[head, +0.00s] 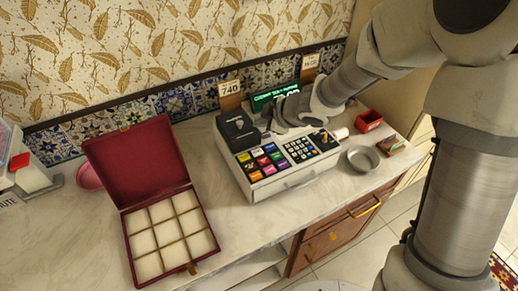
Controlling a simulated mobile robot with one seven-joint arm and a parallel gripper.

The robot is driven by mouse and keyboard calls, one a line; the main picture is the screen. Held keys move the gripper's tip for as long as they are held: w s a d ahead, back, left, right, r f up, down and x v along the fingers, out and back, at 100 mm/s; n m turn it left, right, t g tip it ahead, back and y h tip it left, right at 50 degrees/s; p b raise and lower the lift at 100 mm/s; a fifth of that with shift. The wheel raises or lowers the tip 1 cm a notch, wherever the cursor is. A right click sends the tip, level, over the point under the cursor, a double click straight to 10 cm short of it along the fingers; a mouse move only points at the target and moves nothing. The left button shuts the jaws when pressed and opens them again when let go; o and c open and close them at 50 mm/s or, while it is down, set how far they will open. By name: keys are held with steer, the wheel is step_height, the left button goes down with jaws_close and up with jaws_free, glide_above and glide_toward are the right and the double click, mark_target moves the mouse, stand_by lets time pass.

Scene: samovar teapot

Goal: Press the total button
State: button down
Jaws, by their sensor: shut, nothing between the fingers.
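A white cash register (228,160) stands on the marble counter. Its sloped front has a block of coloured keys (262,160) at left, a dark number keypad (299,149) in the middle and a dark panel (324,138) with a yellow mark at right. The labels are too small to read, so I cannot tell which key is the total button. My gripper (282,118) is shut and empty. It is over the back of the register, in front of the green-lit display (275,94), behind the keys. I cannot tell if it touches the register. My arm partly hides the display.
A black printer-like unit (238,130) sits on the register's left. An open red box (145,165) with empty compartments stands further left. A metal bowl (362,158) and a small red tray (369,121) are at right. Price cards (230,88) stand behind. Counter (232,212) is clear in front.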

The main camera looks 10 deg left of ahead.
mark_target(257, 152)
step_height(257, 152, down, 9)
steer(key=b, duration=0.9)
steer(key=shift+r, duration=0.1)
stand_by(1.8)
steer(key=shift+f, duration=0.45)
steer(key=shift+f+b, duration=0.35)
steer(key=shift+b, duration=0.15)
steer(key=shift+r, duration=0.1)
stand_by(0.5)
steer(key=shift+r+p, duration=0.7)
steer(key=shift+p, duration=0.2)
